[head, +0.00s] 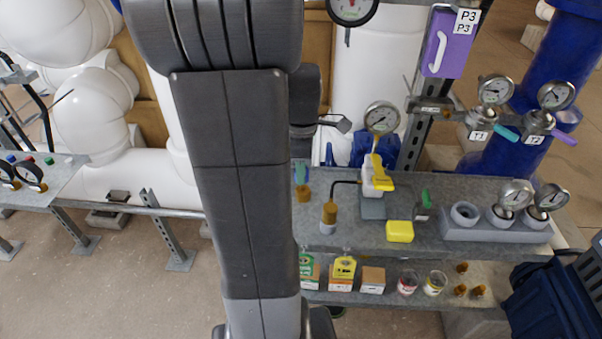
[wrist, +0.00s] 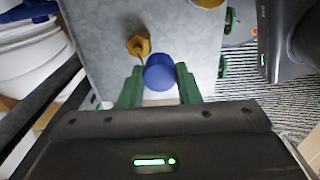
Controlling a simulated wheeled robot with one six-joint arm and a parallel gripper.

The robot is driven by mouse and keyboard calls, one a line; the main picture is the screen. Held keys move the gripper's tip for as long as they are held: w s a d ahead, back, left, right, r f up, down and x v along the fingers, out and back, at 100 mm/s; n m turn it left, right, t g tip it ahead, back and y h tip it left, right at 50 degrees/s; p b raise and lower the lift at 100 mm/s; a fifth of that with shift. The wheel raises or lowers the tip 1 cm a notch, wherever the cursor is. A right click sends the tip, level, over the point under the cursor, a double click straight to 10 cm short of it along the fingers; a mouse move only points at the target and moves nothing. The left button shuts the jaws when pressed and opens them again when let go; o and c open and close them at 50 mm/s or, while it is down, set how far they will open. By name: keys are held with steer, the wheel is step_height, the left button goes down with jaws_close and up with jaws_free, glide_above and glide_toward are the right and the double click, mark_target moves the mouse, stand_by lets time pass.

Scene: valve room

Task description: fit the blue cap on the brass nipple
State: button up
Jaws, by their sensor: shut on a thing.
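The blue cap (wrist: 160,75) is round and sits between the two green fingers of my gripper (wrist: 160,69) in the wrist view. The fingers are shut on its sides. A brass fitting (wrist: 138,45), which looks like the brass nipple, stands on a grey metal surface (wrist: 95,45) just beyond the cap and a little to its left. The cap and the brass fitting appear apart in the picture; their height difference cannot be told. In the head view my arm hides my gripper and the cap.
In the head view a grey bench (head: 450,205) holds a brass-topped fitting (head: 329,212), a yellow block (head: 399,232) and a grey gauge rack (head: 490,225). A lower shelf holds small boxes and cups. A side bench (head: 60,178) stands at the left, with white pipes (head: 95,115) behind.

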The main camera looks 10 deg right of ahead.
steer(key=w, duration=0.1)
steer(key=w+f, duration=0.1)
steer(key=w+d, duration=0.1)
steer(key=shift+w+f+b, duration=0.1)
steer(key=shift+f+b, duration=0.05)
steer(key=shift+b, duration=0.2)
steer(key=shift+f+b, duration=0.8)
steer(key=shift+f, duration=0.4)
steer(key=shift+f, duration=0.6)
stand_by(0.9)
steer(key=shift+f, duration=0.3)
steer(key=shift+f+b, duration=0.15)
steer(key=shift+b, duration=0.15)
steer(key=shift+f, duration=0.3)
stand_by(0.6)
steer(key=o, duration=0.9)
